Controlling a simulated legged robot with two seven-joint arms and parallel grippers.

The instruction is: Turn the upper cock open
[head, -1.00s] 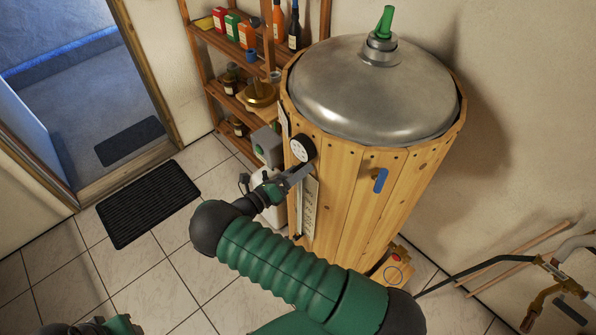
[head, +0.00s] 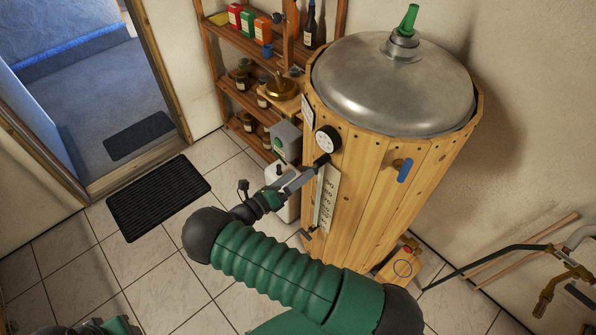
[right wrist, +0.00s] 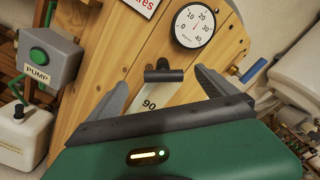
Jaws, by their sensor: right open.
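The upper cock has a short black bar handle (right wrist: 163,75) at the top of the pale level scale, just under the round dial. It also shows small in the head view (head: 321,160), and the bar lies roughly level in the wrist picture. My right gripper (right wrist: 161,82) is open, with a grey finger to each side of the handle; I see no contact. In the head view the right gripper (head: 305,177) is just below and left of the dial. A lower dark handle (head: 306,233) is at the scale's foot. A green part of my left arm shows at the bottom left edge; its fingers are hidden.
The wooden-clad tank (head: 380,190) carries a dial (head: 328,139) and a blue-handled tap (head: 405,170). Left of it are a grey pump box (right wrist: 50,60), a white canister (right wrist: 22,135) and a shelf (head: 240,95). Floor by the black mat (head: 158,198) is clear.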

